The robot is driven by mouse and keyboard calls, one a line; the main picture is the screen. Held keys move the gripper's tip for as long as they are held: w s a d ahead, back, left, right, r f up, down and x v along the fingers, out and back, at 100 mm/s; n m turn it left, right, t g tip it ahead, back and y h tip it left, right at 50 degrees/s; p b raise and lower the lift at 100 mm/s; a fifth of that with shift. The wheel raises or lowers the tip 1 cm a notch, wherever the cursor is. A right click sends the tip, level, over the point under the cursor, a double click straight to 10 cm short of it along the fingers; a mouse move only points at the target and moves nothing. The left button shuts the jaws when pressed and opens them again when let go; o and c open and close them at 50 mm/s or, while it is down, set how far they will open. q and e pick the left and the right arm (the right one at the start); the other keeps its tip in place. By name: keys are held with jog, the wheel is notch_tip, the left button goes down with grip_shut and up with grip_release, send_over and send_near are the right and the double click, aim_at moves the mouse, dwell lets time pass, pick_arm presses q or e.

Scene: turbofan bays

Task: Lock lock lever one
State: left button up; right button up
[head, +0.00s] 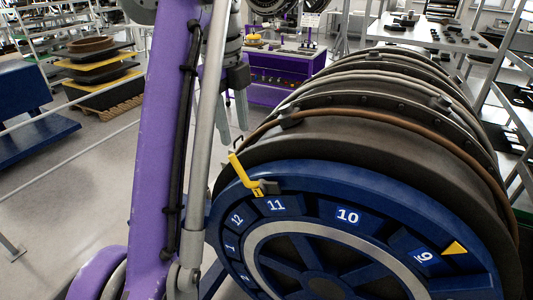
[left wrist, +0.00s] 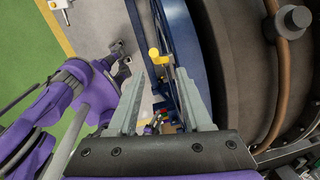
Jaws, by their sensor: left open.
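Lock lever one is most likely the yellow lever (head: 243,176) on the rim of the blue numbered ring (head: 376,190), near the 11 and 12 marks. It stands tilted up and outward from a dark pivot block. My left gripper (head: 234,126) is open and points down just above and beyond the lever. In the left wrist view, the lever's yellow knob (left wrist: 154,53) shows between the two open fingers (left wrist: 161,70), apparently beyond their tips. I cannot tell whether either finger touches it.
The large dark drum (head: 400,125) with brown piping fills the right side behind the ring. A yellow triangular marker (head: 455,248) sits by the 9 mark. A purple workbench (head: 283,75) stands behind. Open grey floor (head: 75,180) lies to the left.

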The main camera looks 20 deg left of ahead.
aim_at(237, 162)
pick_arm(q)
jog(key=shift+w+f, duration=0.2)
jog(key=shift+w, duration=0.1)
jog(key=f, duration=0.1)
jog(key=s+f+b, duration=0.1)
jog(key=f, duration=0.1)
jog(key=f+b, duration=0.1)
jog(key=f, duration=0.1)
jog(key=shift+s+f, duration=0.2)
jog(key=shift+s, duration=0.2)
jog(key=f, duration=0.2)
jog(key=w+f+b, duration=0.1)
jog(key=shift+w+f+b, duration=0.1)
jog(key=shift+f+b, duration=0.2)
jog(key=shift+f, duration=0.05)
jog(key=shift+d+f, duration=0.1)
jog(key=shift+f, duration=0.35)
pick_arm(e)
jog(key=s+f, duration=0.3)
jog(key=f, duration=0.2)
jog(key=shift+s+f+g, duration=0.3)
jog(key=shift+s, duration=0.1)
pick_arm(q)
grip_shut()
